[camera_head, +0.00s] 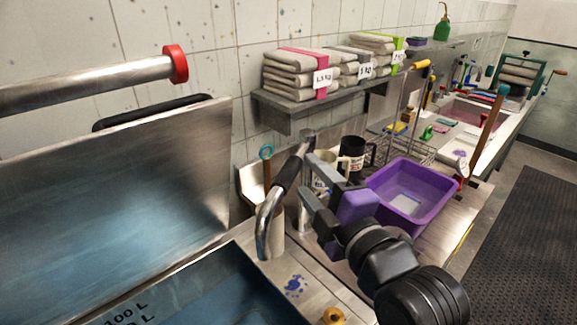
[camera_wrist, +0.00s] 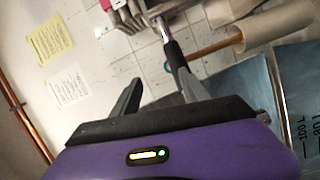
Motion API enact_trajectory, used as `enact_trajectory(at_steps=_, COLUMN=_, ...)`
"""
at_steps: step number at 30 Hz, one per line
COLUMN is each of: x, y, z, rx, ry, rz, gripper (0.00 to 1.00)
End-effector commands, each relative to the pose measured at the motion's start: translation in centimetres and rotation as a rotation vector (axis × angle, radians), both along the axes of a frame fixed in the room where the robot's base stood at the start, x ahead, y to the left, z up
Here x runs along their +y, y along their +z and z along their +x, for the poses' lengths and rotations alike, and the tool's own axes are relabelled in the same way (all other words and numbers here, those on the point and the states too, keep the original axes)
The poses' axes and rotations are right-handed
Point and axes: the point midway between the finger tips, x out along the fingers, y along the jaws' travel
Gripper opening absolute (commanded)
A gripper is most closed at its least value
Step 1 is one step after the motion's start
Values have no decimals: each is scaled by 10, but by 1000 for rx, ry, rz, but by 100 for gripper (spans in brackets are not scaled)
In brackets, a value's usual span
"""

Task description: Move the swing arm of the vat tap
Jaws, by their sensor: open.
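The swing arm (camera_head: 286,176) of the vat tap is a chrome pipe with a black sleeve. It runs from an upright post and bends down at its near end over the vat's edge. My gripper (camera_head: 304,180) is open, its two grey fingers pointing left toward the sleeve and close to it. In the wrist view, the swing arm (camera_wrist: 174,54) shows beyond my gripper (camera_wrist: 158,84), near the right finger. Whether a finger touches it I cannot tell. Part of the post is hidden behind my gripper.
The vat (camera_head: 200,295) holds dark blue liquid, and its raised metal lid (camera_head: 130,180) stands at the left. A purple tub (camera_head: 440,205), a black mug (camera_head: 352,155) and a wire rack lie right of the tap. A shelf (camera_head: 300,108) with folded cloth stacks hangs above.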

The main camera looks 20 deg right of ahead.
Motion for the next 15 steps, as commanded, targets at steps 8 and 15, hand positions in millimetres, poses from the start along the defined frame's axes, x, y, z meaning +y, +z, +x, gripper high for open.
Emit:
enact_trajectory(at_steps=8, x=6, y=-20, z=4, rx=115, ry=45, rz=-302, gripper=52)
enact_trajectory(at_steps=15, x=8, y=-25, z=24, rx=130, ry=52, rz=-335, gripper=52)
